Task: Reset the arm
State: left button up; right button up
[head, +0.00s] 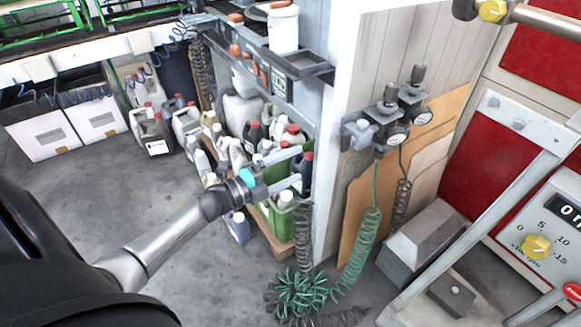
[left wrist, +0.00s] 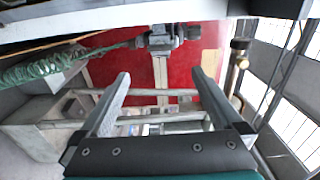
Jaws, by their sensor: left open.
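My left arm (head: 160,240) reaches in from the left of the head view over the grey floor. Its gripper (head: 297,168) is open, with the two fingers apart and pointing right. The fingers show in front of bottles and a green crate in that view; whether they touch anything there I cannot tell. In the left wrist view the two fingers (left wrist: 160,76) stand wide apart with nothing held between them. A grey valve fitting (left wrist: 162,40) shows beyond the fingertips against a red panel. My right gripper is not in view.
Several canisters and bottles (head: 240,110) crowd beneath a shelf (head: 300,66). A white post (head: 336,150) stands right of the gripper. Regulators (head: 388,115) and a coiled green hose (head: 362,240) hang beyond it. White boxes (head: 40,138) stand at left. Open floor (head: 95,200) lies at left.

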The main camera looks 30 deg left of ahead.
pick_arm(q)
jog(key=s+f+n+g+y+p, duration=0.65)
jog(key=s+f+n+p, duration=0.25)
jog(key=s+f+n, duration=0.6)
jog(key=s+d+f+n+g+p, duration=0.1)
jog(key=s+d+f+g+p, duration=0.1)
jog(key=s, duration=0.7)
jog(key=s+d+f+n+g+p, duration=0.2)
jog(key=s+d+f+g+p, duration=0.1)
jog(key=s, duration=0.6)
jog(key=s+d+f+n+g+p, duration=0.2)
jog(key=s+d+f+g, duration=0.2)
jog(key=s, duration=0.5)
jog(key=shift+s+d+f+y+p, duration=0.25)
jog(key=shift+d+f+y+p, duration=0.15)
jog(key=shift+d, duration=0.5)
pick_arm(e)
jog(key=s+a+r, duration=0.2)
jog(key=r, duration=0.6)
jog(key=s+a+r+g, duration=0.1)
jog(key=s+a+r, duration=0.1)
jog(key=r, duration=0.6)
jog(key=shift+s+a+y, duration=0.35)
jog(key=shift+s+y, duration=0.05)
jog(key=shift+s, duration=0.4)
pick_arm(q)
jog(key=shift+w, duration=0.1)
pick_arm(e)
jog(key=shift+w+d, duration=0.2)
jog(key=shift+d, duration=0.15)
